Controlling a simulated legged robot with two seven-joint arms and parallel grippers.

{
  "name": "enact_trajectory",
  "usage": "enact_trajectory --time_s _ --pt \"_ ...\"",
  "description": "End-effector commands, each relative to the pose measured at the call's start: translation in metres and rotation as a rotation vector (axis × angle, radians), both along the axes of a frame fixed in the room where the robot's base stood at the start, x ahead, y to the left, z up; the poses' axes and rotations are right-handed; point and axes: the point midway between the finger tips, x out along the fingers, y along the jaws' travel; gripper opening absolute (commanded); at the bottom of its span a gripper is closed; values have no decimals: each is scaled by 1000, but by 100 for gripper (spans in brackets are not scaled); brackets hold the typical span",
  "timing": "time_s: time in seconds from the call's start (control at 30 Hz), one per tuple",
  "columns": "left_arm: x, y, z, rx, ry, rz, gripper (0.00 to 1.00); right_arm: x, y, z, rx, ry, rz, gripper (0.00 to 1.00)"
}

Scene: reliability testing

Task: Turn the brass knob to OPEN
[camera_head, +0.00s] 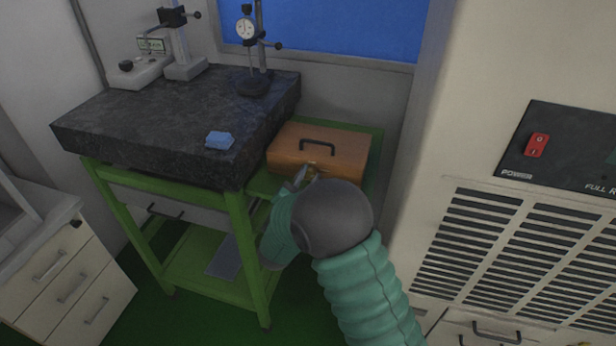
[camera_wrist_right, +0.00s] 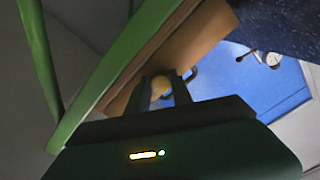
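A small round brass-coloured knob (camera_wrist_right: 160,86) shows in the right wrist view against the front of a brown wooden box (camera_wrist_right: 196,40). My right gripper (camera_wrist_right: 162,84) has its two dark fingers apart, one on each side of the knob. Whether they press on it cannot be told. In the head view the right gripper (camera_head: 303,176) is at the front of the wooden box (camera_head: 345,150), and my wrist hides part of it. No OPEN marking is readable. My left gripper is not in view.
The box sits low on green framework, right of a dark granite slab (camera_head: 130,125) holding gauge stands (camera_head: 252,60) and a blue block (camera_head: 220,140). A beige cabinet (camera_head: 450,120) with a red switch (camera_head: 537,145) stands right. White drawers (camera_head: 75,285) stand left.

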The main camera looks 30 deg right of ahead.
Motion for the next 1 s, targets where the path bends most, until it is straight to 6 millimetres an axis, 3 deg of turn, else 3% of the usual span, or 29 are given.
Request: enact_trajectory --time_s 0.03,0.1,0.57,1.0 --pt "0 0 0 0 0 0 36 1 1 1 0 -1 2 9" --pt "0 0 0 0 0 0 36 1 1 1 -1 -2 2 0" --pt "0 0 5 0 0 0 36 1 1 2 -36 38 2 0" --pt "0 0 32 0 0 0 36 2 1 5 -249 287 2 0"
